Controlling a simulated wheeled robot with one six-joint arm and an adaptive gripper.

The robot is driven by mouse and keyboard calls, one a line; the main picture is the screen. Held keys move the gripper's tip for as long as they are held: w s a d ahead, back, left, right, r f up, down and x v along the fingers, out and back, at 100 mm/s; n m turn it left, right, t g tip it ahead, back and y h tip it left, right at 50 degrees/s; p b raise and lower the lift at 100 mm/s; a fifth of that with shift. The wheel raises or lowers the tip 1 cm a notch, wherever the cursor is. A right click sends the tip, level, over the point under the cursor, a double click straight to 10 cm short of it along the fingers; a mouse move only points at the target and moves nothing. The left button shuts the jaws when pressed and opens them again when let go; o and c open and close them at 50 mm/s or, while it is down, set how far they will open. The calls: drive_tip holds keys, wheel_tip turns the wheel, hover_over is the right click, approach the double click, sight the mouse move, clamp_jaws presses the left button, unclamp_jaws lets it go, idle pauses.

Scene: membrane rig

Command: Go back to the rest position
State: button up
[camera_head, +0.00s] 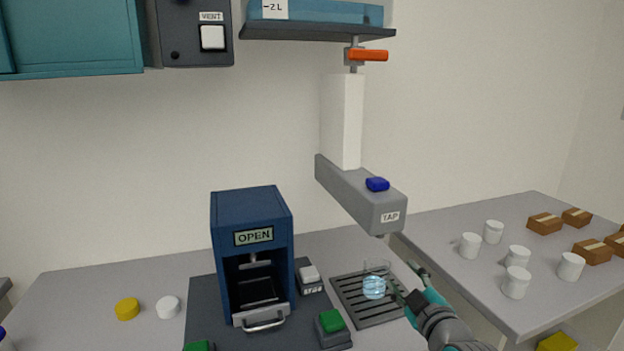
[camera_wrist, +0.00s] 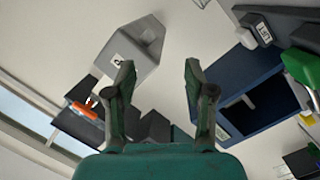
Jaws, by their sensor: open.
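My gripper (camera_head: 402,273) is at the right end of the drip grate (camera_head: 345,292), its fingers spread. In the wrist view my gripper (camera_wrist: 158,75) is open with nothing between its fingers. A clear beaker (camera_head: 374,287) with light blue liquid stands on the grate, just left of my gripper's near finger. I cannot tell whether they touch. The grey tap (camera_head: 362,195) with its blue button hangs above the beaker; it also shows in the wrist view (camera_wrist: 130,52). I do not make out the beaker in the wrist view.
A blue press (camera_head: 252,215) marked OPEN stands left of the grate, with green buttons (camera_head: 331,320) in front. White cups (camera_head: 517,282) and brown boxes (camera_head: 545,222) stand on the right table. Yellow and white caps (camera_head: 127,308) lie at left. A shelf (camera_head: 310,32) hangs above.

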drive_tip(key=s+f+m+g+h, duration=0.15)
drive_tip(key=s+f+m, duration=0.45)
drive_tip(key=s+f, duration=1.65)
drive_tip(key=s+a+r+m, duration=0.1)
drive_tip(key=s+m, duration=0.3)
drive_tip(key=s, duration=2.7)
drive_tip(key=shift+r+m+g+h, duration=0.3)
drive_tip(key=shift+m+g+h, duration=0.05)
drive_tip(key=shift+m+h, duration=0.1)
drive_tip(key=shift+a, duration=0.1)
